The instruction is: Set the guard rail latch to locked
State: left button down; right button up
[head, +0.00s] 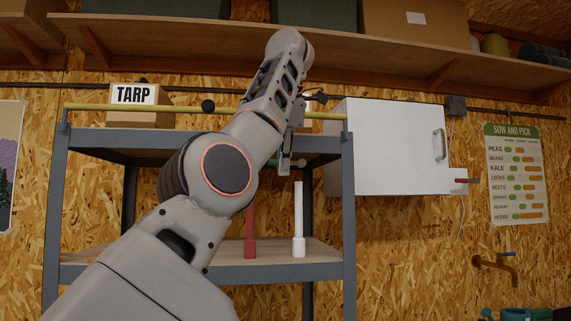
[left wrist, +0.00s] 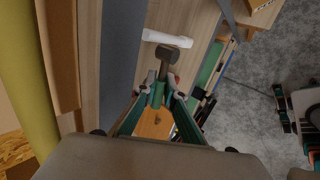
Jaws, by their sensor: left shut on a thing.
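The yellow guard rail (head: 90,107) runs along the top of the grey-framed shelf unit, with a black round knob (head: 208,106) on it. My left arm crosses in front of the rail, and my left gripper (head: 286,163) hangs just below it at the shelf's front. In the left wrist view, the green fingers of my left gripper (left wrist: 163,91) are shut on a dark grey handle (left wrist: 167,57) with a blunt head. I cannot tell whether this handle belongs to the latch. The rail shows as a yellow bar (left wrist: 25,90) at the left there. The latch's setting is not readable.
A white post (head: 298,215) and a red post (head: 250,235) stand on the lower shelf, close below my gripper. A TARP box (head: 139,118) sits at the upper left. A white cabinet (head: 385,145) with a red lever (head: 466,181) hangs to the right.

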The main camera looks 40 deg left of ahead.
pick_arm(q)
jog(key=shift+r, duration=0.1)
dwell(0.3)
jog(key=c, duration=2.1)
grip_release()
jog(key=shift+d, duration=0.1)
jog(key=shift+w, duration=0.1)
